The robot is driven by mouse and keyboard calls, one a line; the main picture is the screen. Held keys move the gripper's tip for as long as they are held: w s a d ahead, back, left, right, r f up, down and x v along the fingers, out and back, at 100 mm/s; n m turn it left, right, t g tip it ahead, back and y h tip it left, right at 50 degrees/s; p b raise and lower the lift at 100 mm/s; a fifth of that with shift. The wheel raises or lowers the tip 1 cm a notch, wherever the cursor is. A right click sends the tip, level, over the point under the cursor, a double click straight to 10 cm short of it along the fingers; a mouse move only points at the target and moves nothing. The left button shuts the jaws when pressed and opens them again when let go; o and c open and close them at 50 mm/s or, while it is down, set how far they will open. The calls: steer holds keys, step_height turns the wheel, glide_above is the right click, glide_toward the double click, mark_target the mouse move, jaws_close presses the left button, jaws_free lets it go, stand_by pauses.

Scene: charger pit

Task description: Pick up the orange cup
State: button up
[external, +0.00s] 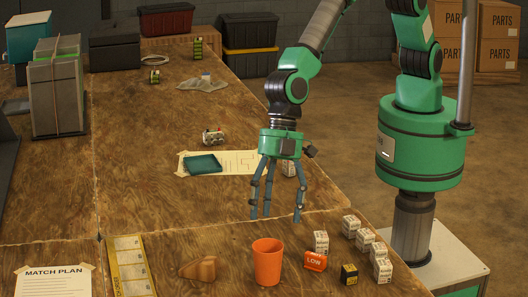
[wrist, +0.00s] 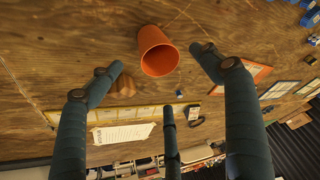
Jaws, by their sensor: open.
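The orange cup (external: 267,261) stands upright on the wooden table near the front edge of the external view. In the wrist view the orange cup (wrist: 157,52) shows at top centre, its open rim facing the camera, between and beyond the fingers. My gripper (external: 270,212) is open and empty, pointing down above the table behind the cup, apart from it. In the wrist view my gripper's fingers (wrist: 157,85) are spread wide, with a third finger below centre.
A brown wooden block (external: 199,268) lies left of the cup. An orange LOW block (external: 315,261), a small black-and-yellow box (external: 349,274) and several white boxes (external: 365,238) stand to its right. A yellow strip (external: 131,266) and a MATCH PLAN sheet (external: 54,281) lie further left.

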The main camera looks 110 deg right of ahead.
mark_target(268, 247)
steer(key=shift+x, duration=1.85)
steer(key=shift+f+b, duration=0.1)
steer(key=shift+b, duration=0.2)
steer(key=shift+b+x, duration=0.7)
steer(key=shift+x, duration=1.8)
steer(key=shift+w+a, duration=0.1)
steer(key=c, duration=1.1)
